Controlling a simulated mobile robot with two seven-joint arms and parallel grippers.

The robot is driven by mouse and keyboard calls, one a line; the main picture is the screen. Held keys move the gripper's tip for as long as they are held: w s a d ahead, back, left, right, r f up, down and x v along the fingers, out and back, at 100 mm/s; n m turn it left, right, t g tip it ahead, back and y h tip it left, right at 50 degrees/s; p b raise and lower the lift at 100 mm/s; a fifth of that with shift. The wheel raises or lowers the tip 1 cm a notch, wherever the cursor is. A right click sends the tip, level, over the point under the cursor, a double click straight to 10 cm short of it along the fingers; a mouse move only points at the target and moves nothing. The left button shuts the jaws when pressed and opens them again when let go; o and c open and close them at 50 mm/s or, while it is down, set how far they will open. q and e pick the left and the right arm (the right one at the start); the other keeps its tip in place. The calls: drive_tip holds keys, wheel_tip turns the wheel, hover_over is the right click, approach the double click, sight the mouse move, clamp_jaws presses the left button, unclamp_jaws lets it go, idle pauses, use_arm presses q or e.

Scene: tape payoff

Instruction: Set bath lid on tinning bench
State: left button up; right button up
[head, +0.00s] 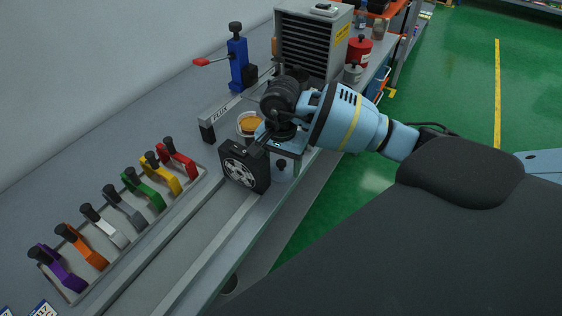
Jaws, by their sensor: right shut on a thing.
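My right gripper (279,158) points down at the front edge of the grey tinning bench (220,222), just right of a black fan unit. A small pale piece with a dark knob, apparently the bath lid (283,174), shows directly under the gripper. The gripper is shut on it, though its wrist and palm hide much of the grip. A round dish with amber contents (249,124) stands behind the gripper, next to a bar marked FLUX (220,112). I cannot tell whether the lid touches the bench. My left gripper is not in view.
The black fan unit (243,167) stands close left of the gripper. A rack of several coloured handles (118,222) fills the left bench. A blue clamp post (237,62), a grey louvred box (308,45) and a red can (357,53) stand behind. Green floor lies right.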

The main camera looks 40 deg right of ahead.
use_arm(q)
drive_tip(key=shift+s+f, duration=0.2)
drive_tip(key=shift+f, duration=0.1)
use_arm(e)
drive_tip(key=shift+f, duration=0.3)
drive_tip(key=o, duration=1.3)
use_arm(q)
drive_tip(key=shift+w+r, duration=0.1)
use_arm(e)
drive_tip(key=shift+r, duration=0.1)
drive_tip(key=shift+r+p, duration=1.2)
drive_tip(key=shift+r, duration=2.25)
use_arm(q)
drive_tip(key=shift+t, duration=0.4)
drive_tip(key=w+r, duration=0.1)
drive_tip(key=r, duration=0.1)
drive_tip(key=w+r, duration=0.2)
